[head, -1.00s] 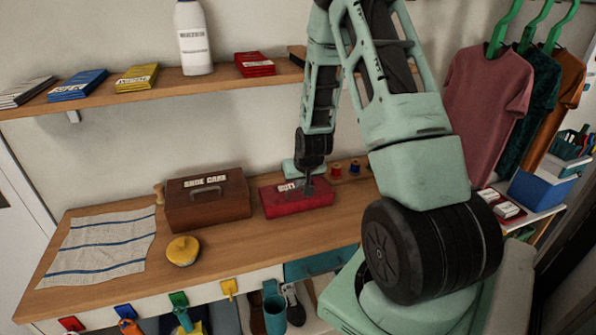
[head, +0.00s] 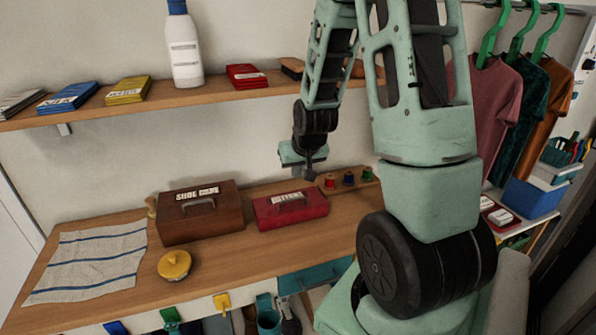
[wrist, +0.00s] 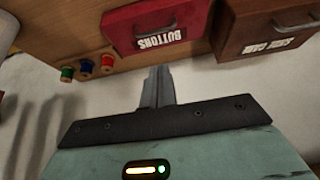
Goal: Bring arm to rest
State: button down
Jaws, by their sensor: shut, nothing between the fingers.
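My gripper (head: 310,176) hangs from my arm, pointing down, above the back part of the wooden counter (head: 235,256). It is shut and empty. It is just above and behind the right part of the red buttons box (head: 290,209), apart from it. In the wrist view the closed fingers (wrist: 158,88) point toward the counter's edge, with the red box (wrist: 160,36) beyond them.
A brown shoe care box (head: 200,212) stands left of the red box, thread spools (head: 348,179) to its right. A yellow round-knobbed item (head: 174,265) and striped cloth (head: 90,262) lie left. A shelf (head: 220,93) with a white bottle (head: 185,50) runs above.

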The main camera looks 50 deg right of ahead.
jog(key=shift+s+r, duration=0.15)
jog(key=s+a+r+n+g+y+b, duration=0.2)
jog(key=a+n+y, duration=0.35)
jog(key=a, duration=2.05)
jog(key=s+a+r+n+g+h, duration=0.1)
jog(key=s+a+n+g+h, duration=0.1)
jog(key=s+a+n, duration=0.6)
jog(key=s+a+g, duration=0.1)
jog(key=s+a, duration=0.5)
jog(key=s, duration=0.2)
jog(key=shift+s+r+n+b, duration=0.3)
jog(key=shift+s+n, duration=0.05)
